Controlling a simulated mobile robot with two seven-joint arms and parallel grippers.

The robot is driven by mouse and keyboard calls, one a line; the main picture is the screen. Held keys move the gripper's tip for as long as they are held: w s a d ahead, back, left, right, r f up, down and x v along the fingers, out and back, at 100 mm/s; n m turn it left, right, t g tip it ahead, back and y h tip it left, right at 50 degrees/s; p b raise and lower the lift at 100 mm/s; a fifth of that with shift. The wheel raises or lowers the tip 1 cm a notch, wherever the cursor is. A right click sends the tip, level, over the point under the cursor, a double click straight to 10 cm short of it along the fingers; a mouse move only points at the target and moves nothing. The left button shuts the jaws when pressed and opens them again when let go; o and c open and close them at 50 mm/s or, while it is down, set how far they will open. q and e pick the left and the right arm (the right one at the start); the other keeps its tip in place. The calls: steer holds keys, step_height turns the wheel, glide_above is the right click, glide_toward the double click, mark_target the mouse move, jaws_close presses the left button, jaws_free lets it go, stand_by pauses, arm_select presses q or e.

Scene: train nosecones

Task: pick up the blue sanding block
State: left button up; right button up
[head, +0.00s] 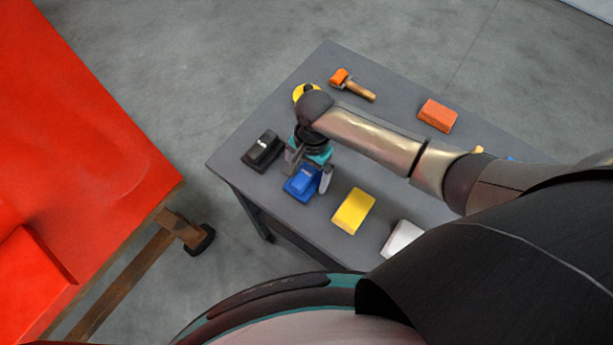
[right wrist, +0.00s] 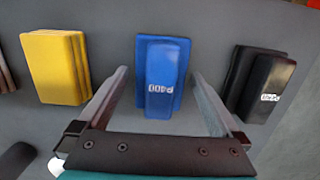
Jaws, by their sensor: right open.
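The blue sanding block (head: 302,183) lies on the grey table near its left front edge, between a black block and a yellow block. In the right wrist view the blue block (right wrist: 162,75) shows the marking P400 and sits between and ahead of the two fingers. My right gripper (head: 308,176) is open and above the block, with one finger on each side of it in the head view. In the right wrist view the open fingers (right wrist: 160,85) appear apart from the block, with nothing held. My left gripper is not in view.
A black block (head: 262,149) lies left of the blue one, and a yellow block (head: 353,211) lies right. A white block (head: 402,238), an orange block (head: 437,115) and an orange-headed tool (head: 353,85) are also on the table (head: 231,160). A large red body (head: 80,170) stands left.

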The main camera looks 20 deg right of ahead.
steer(key=shift+f, duration=0.25)
steer(key=c, duration=1.3)
